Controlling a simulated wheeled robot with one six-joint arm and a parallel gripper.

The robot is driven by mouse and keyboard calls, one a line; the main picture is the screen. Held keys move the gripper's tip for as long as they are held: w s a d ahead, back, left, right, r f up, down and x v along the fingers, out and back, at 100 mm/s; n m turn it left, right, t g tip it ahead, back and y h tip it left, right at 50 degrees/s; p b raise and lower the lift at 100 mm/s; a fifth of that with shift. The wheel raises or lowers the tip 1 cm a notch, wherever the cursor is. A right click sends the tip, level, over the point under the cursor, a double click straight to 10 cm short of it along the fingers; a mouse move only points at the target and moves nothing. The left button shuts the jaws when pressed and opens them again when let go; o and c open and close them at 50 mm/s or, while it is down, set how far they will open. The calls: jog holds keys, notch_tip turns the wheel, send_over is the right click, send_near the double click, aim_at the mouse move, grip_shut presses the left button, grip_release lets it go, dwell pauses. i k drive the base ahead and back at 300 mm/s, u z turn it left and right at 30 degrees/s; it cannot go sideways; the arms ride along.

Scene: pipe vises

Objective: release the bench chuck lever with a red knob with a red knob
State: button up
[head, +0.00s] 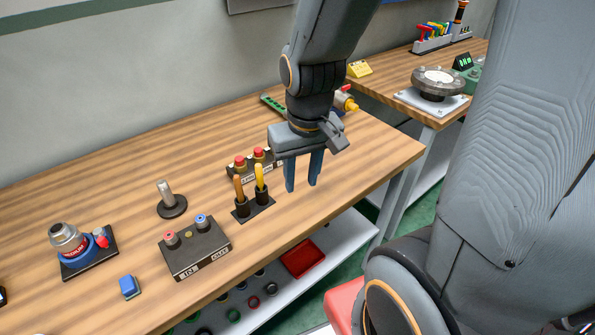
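A bench chuck (68,240) stands at the far left of the near bench, on a black base plate. It has a metal cylinder tilted in a blue ring. A red knob (100,237) stands at its right side; its lever is too small to make out clearly. My gripper (302,186) points down over the right part of the bench, far to the right of the chuck. Its two blue-grey fingers are apart with nothing between them. A second device with red and yellow parts (346,100) is partly hidden behind my gripper.
Between chuck and gripper stand a grey post (165,192), a button box (194,247), a holder with orange and yellow handles (255,208) and a red-button box (240,166). A blue block (129,286) lies near the front edge. The bench's back left is clear.

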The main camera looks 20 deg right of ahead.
aim_at(102, 240)
jog(key=u, duration=1.35)
jog(key=k, duration=0.4)
jog(key=z, duration=0.6)
jog(key=k, duration=0.95)
jog(key=z, duration=0.05)
jog(key=i, duration=0.35)
jog(key=u, duration=1)
jog(key=i, duration=1.55)
jog(key=z, duration=0.55)
